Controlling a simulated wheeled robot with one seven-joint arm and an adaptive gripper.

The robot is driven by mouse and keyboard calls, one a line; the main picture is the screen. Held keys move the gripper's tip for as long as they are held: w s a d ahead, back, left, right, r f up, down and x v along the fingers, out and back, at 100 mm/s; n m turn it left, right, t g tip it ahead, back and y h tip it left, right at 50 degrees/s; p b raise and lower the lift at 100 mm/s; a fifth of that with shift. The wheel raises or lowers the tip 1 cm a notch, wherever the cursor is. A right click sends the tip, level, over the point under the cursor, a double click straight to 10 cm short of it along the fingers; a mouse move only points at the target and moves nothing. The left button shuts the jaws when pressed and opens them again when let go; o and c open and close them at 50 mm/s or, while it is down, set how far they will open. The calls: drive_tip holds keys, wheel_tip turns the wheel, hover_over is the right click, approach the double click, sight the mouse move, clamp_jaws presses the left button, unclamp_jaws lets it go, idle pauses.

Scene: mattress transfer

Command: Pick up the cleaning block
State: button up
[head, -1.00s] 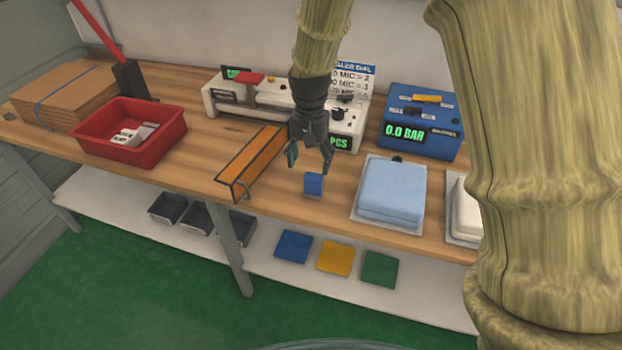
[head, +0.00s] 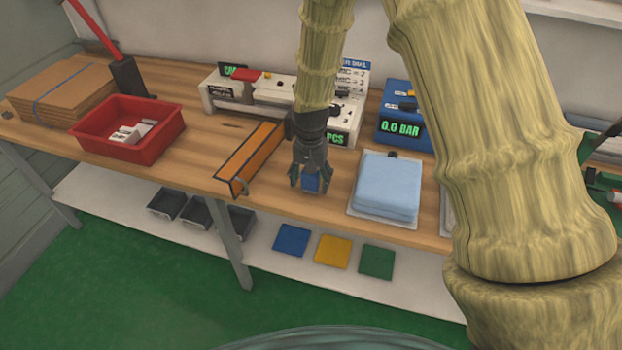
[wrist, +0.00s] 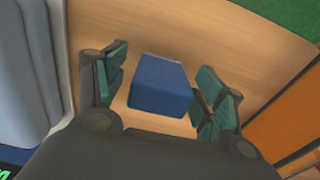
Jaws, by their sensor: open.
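The cleaning block, a small blue block (head: 311,183), stands on the wooden workbench just right of the orange bar. My gripper (head: 310,182) is over it, pointing down and open. In the wrist view the blue block (wrist: 160,86) lies between the two open fingers (wrist: 160,88), with a visible gap on each side. Its lower part in the head view is partly hidden by the fingers.
An orange bar (head: 250,157) lies close left of my gripper. A light blue stack on a tray (head: 386,184) stands close right. Behind are a white machine (head: 270,97) and a blue 0.0 BAR box (head: 402,128). A red bin (head: 165,143) is farther left.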

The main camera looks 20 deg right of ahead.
drive_tip(key=shift+f, duration=0.45)
drive_tip(key=c, duration=1.1)
drive_tip(key=shift+c, duration=0.2)
drive_tip(key=shift+r, duration=0.15)
drive_tip(key=shift+r+b, duration=0.3)
drive_tip(key=shift+r, duration=0.25)
drive_tip(key=shift+r+b, duration=0.35)
drive_tip(key=shift+r, duration=0.6)
drive_tip(key=s+a+r+b, duration=0.1)
drive_tip(key=s+a, duration=0.3)
drive_tip(key=s, duration=0.3)
drive_tip(key=s+a+b, duration=0.2)
drive_tip(key=s+a, duration=0.2)
drive_tip(key=s, duration=0.3)
drive_tip(key=shift+r, duration=0.4)
